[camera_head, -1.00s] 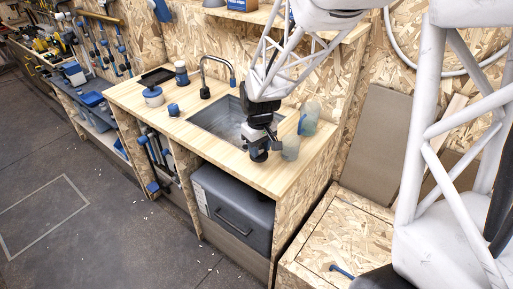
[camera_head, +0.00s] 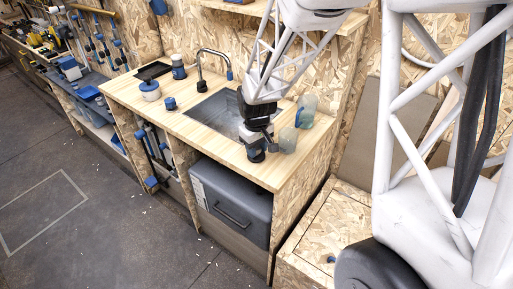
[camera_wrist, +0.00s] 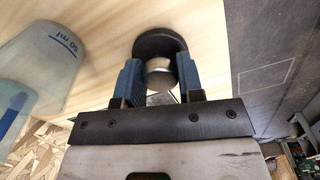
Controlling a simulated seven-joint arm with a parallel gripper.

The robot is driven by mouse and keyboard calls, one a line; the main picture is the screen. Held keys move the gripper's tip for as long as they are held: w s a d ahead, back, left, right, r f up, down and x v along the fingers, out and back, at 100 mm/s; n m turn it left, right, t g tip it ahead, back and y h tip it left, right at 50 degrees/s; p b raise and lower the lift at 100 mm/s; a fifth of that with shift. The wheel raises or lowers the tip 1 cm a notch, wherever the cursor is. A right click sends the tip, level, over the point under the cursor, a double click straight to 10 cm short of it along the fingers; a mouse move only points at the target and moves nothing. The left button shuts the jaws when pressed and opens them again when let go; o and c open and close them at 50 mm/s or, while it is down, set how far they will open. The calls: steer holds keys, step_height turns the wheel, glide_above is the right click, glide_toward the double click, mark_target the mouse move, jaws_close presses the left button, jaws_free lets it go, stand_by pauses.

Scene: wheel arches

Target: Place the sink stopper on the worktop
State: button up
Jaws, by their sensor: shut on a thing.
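The sink stopper (camera_wrist: 160,43) is a dark round disc with a shiny metal knob. In the wrist view my gripper (camera_wrist: 158,82) is shut on it, with a blue finger on each side of the knob. In the head view the stopper (camera_head: 256,155) shows below my gripper (camera_head: 258,143), at the front right part of the wooden worktop (camera_head: 215,142). It is at or just above the surface; I cannot tell whether it touches. The fingertips are partly hidden in the head view.
Two translucent beakers (camera_head: 288,139) (camera_head: 307,108) stand right of my gripper. The sink (camera_head: 217,110) and its tap (camera_head: 201,72) lie behind left. A white-and-blue pot (camera_head: 150,90) and a small blue item (camera_head: 170,104) stand further left.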

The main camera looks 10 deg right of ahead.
steer(key=shift+f, duration=0.1)
steer(key=o, duration=0.9)
steer(key=shift+r, duration=6.1)
steer(key=shift+s+r, duration=0.1)
